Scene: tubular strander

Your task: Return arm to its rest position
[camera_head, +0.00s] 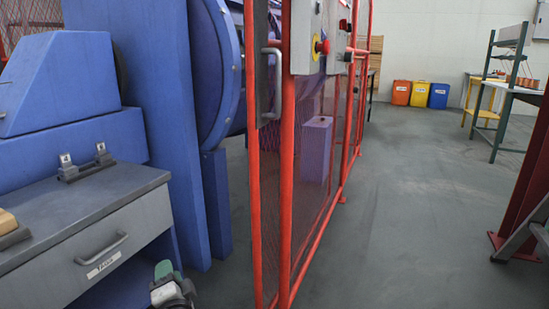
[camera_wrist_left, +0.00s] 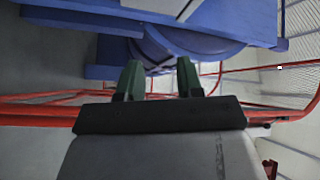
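My left gripper (camera_head: 165,272) shows at the bottom edge of the head view, just right of the grey drawer cabinet (camera_head: 139,218). Only its green fingertip area and part of its grey-white body show there; the rest of the arm is cut off. In the left wrist view the two green fingers of the left gripper (camera_wrist_left: 159,80) stand apart with nothing between them. Blue machine parts and red fence rails lie beyond them. My right gripper is in neither view.
The blue machine (camera_head: 168,120) fills the left side. A red mesh fence gate (camera_head: 285,190) with a control box (camera_head: 305,38) stands close to the right of my left gripper. Orange, yellow and blue bins (camera_head: 421,94) stand far back.

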